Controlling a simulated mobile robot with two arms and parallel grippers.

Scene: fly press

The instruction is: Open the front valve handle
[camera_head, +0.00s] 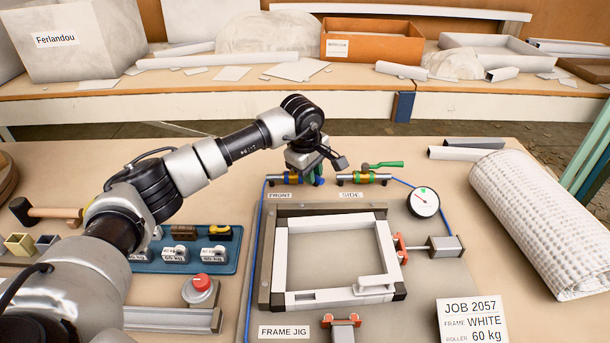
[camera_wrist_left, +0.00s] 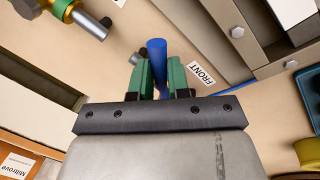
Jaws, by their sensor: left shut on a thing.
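The front valve (camera_head: 293,179) sits at the back left of the frame jig, above the FRONT label (camera_head: 280,195). My left gripper (camera_head: 312,176) is over it and hides most of it. In the left wrist view, the green fingertips (camera_wrist_left: 160,80) are shut on the blue front valve handle (camera_wrist_left: 157,49), whose end sticks out past them. The FRONT label also shows there (camera_wrist_left: 203,74), right of the fingers. How far the handle is turned cannot be told. My right gripper is not in view.
The side valve (camera_head: 362,178) with its green handle (camera_head: 383,165) is close on the right. The white frame (camera_head: 335,220) lies in the jig in front. A pressure gauge (camera_head: 423,202) is to the right. A blue tray (camera_head: 228,262) with labelled blocks is to the left.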

